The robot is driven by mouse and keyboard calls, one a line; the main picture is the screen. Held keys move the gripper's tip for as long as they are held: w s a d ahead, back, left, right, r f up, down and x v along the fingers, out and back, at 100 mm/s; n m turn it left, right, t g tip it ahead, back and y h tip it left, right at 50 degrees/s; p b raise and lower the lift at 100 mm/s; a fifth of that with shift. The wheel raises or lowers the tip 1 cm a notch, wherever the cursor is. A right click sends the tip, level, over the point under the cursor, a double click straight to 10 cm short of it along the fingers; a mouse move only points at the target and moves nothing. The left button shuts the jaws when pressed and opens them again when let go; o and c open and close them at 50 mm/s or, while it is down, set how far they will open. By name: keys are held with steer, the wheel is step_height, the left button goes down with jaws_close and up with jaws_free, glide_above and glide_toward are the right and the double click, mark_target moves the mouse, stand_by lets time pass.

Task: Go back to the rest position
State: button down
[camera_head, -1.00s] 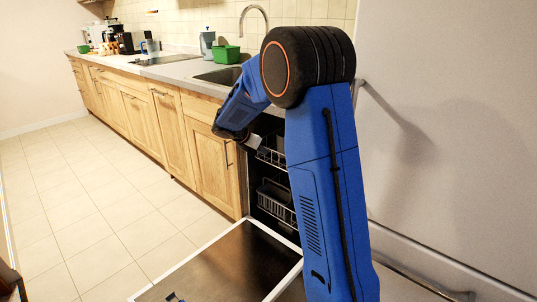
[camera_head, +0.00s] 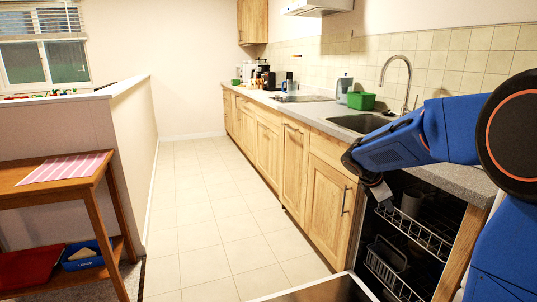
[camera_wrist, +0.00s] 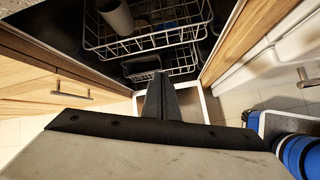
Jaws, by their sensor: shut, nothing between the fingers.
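My gripper (camera_wrist: 161,92) is shut and empty in the wrist view. It hangs in front of the open dishwasher, apart from the racks. In the head view my gripper (camera_head: 379,188) shows only in part at the end of my blue arm, beside the dishwasher opening. The upper rack (camera_head: 414,232) is a wire basket with a grey cup (camera_head: 411,203) in it, and the cup also shows in the wrist view (camera_wrist: 116,16). A lower rack (camera_head: 391,276) sits below it with a dark basket (camera_head: 386,254).
The dishwasher door (camera_head: 325,291) is folded down across the floor in front. A counter (camera_head: 300,112) runs along the right with a sink (camera_head: 362,122) and a green container (camera_head: 361,101). A wooden side table (camera_head: 60,172) stands at the left. The tiled floor between is clear.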

steer(key=s+a+m+y, duration=0.2)
steer(key=s+a+m, duration=0.2)
steer(key=s, duration=0.8)
steer(key=s+a+m+t+y, duration=0.1)
steer(key=s+a+m, duration=0.3)
steer(key=s+m, duration=0.4)
steer(key=s+a+f+m+y, duration=0.1)
steer(key=s+a+m+y, duration=0.3)
steer(key=s, duration=1.3)
steer(key=shift+a+m+t, duration=0.35)
steer(key=shift+m+t, duration=0.05)
steer(key=shift+m, duration=0.6)
